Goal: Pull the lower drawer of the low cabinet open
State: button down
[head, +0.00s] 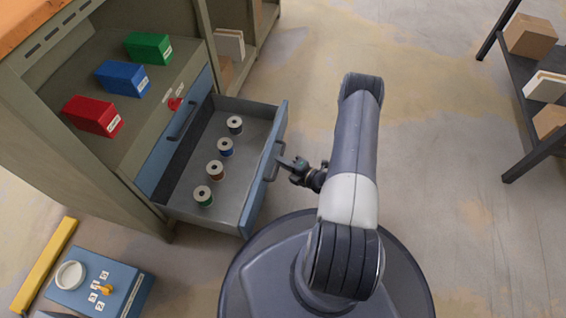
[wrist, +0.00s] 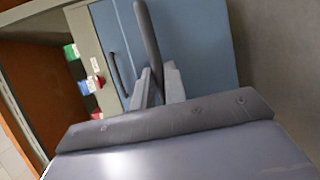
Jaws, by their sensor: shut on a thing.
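The low cabinet (head: 50,128) stands at the left in the head view. Its lower drawer (head: 185,215) is pulled out and open, with a blue front panel (head: 262,180) facing right. My gripper (head: 283,163) is shut on the drawer's dark bar handle (head: 271,158). In the wrist view the two fingers (wrist: 158,85) close around the handle (wrist: 148,40) in front of the blue drawer front (wrist: 205,50).
The upper drawer (head: 175,130) is shut. Red (head: 93,115), blue (head: 123,78) and green (head: 149,47) boxes sit on the cabinet shelf. A blue box (head: 100,283) and a yellow bar (head: 45,265) lie lower left. A dark rack (head: 530,140) stands right. Floor between is clear.

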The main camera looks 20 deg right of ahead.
jog(key=shift+d, duration=0.15)
jog(key=c, duration=1.5)
grip_release()
jog(key=shift+o, duration=0.2)
